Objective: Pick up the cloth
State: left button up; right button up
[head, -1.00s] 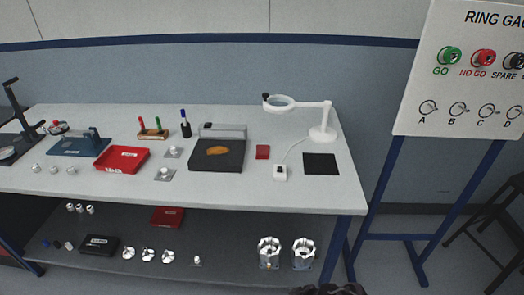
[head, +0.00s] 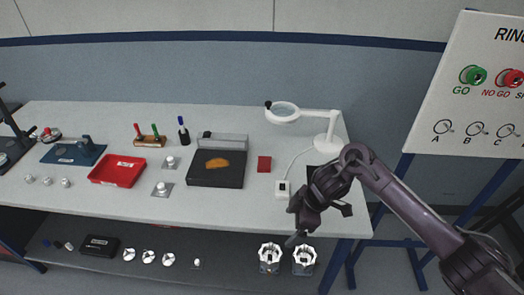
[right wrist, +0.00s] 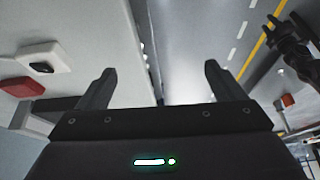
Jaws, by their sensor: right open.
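A small orange, cloth-like patch (head: 218,164) lies flat on top of a black block (head: 215,182) in the head view; it looks like the cloth, though it is too small to be sure. My right gripper (head: 320,224) is over the front right of the bench, well right of the patch and apart from it. In the right wrist view the jaws (right wrist: 160,72) are spread with nothing between them. My right gripper and arm hide much of a black square (head: 312,172) on the bench. My left gripper does not show in the head view.
A white magnifier lamp (head: 327,141) stands behind. A red tray (head: 117,171) is to the left. Metal housings (head: 270,257) sit on the lower shelf.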

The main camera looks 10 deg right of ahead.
aim_at(264, 164)
jog(key=i, duration=1.05)
